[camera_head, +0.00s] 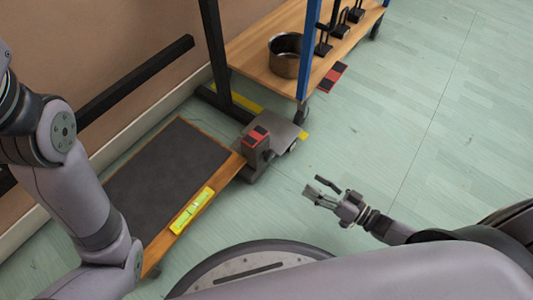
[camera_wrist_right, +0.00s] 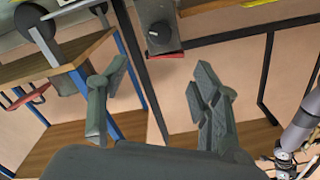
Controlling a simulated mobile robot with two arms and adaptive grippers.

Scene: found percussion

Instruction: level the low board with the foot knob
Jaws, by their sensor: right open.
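The low board (camera_head: 165,165) has a dark top and wooden edges and lies on the floor at left in the head view. A yellow spirit level (camera_head: 192,210) rests along its near right edge; its bubble is too small to read. A grey block (camera_head: 257,155) with a red and black top stands at the board's right corner. In the right wrist view a dark round knob (camera_wrist_right: 158,38) shows on a grey block at the top. My right gripper (camera_head: 314,187) is open and empty, right of the block and apart from it. Its spread fingers (camera_wrist_right: 160,70) show in the wrist view below the knob.
A wooden shelf rack (camera_head: 252,48) on casters stands behind, with a metal pot (camera_head: 285,55) and several black stands. A red and black pad (camera_head: 333,77) lies by the rack. The green floor (camera_head: 440,120) at right is clear.

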